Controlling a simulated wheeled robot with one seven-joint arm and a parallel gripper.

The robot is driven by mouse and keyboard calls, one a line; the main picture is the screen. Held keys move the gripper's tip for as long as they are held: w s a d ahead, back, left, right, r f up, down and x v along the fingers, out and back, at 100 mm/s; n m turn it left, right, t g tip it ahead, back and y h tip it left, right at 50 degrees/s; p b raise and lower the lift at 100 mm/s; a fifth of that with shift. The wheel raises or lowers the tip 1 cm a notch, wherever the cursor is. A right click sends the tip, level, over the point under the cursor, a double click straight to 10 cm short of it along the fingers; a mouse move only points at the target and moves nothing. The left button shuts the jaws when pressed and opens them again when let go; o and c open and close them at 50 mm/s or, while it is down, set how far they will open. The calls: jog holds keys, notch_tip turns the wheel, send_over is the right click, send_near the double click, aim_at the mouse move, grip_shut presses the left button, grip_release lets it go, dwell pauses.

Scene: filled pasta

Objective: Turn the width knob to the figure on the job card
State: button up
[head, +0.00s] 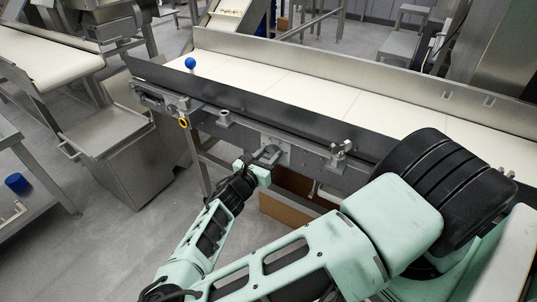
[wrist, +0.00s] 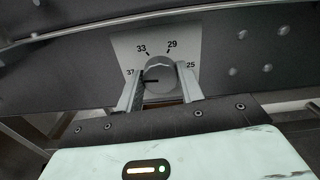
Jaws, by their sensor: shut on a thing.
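The round grey width knob (wrist: 158,76) sits on a pale dial plate (wrist: 128,50) marked 37, 33, 29 and 25. A dark line on the knob points left, a little below the 37. My gripper (wrist: 159,72) is shut on the knob, one finger on its left side and one on its right. In the head view my gripper (head: 256,170) is at the conveyor's front side, by the plate (head: 276,151); the figures are too small to read there. I cannot make out a job card in either view.
The conveyor (head: 310,92) runs across the head view, with a blue ball (head: 190,63) at its left end. Metal fittings (head: 340,150) jut from its front rail. A brown box (head: 288,204) stands beneath. Open grey floor (head: 115,235) lies at left.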

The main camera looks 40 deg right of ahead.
jog(key=m, duration=0.6)
jog(key=shift+m+p, duration=0.35)
jog(key=shift+m, duration=0.05)
jog(key=m+b, duration=0.1)
jog(key=m, duration=0.5)
jog(key=shift+f, duration=0.2)
jog(key=m+b, duration=0.1)
jog(key=m, duration=0.4)
jog(key=shift+f, duration=0.1)
jog(key=m+b, duration=0.2)
jog(key=m, duration=0.2)
jog(key=shift+s+m, duration=0.1)
jog(key=shift+m, duration=0.2)
jog(key=shift+b, duration=0.3)
jog(key=o, duration=1)
jog(key=shift+a, duration=0.15)
jog(key=p+v, duration=0.1)
jog(key=v, duration=1.6)
jog(key=shift+a, duration=0.1)
